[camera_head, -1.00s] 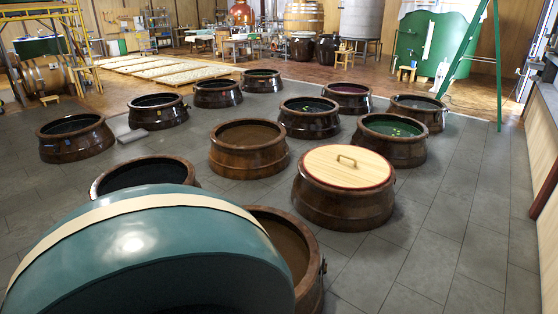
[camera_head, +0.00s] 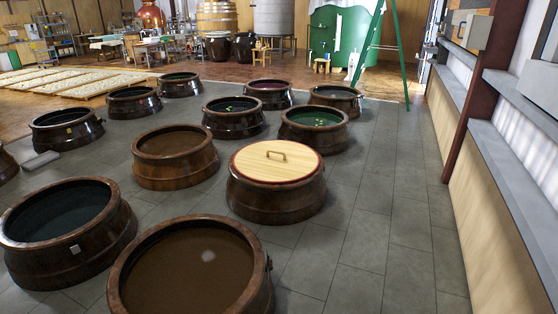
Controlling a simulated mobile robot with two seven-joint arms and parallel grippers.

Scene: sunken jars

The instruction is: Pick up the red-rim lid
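The round wooden lid (camera_head: 276,165) with a thin red rim and a small brass-coloured handle (camera_head: 275,151) lies flat on a brown jar (camera_head: 275,203) right of the middle of the head view. It covers that jar's whole mouth. Neither of my grippers is in view, and nothing touches the lid.
Open brown jars stand close by: one at the front (camera_head: 195,268), one at the left (camera_head: 65,231) and one behind (camera_head: 174,156). Several dark jars stand farther back. Grey paving is clear right of the lidded jar, up to a wall with a ledge (camera_head: 500,150).

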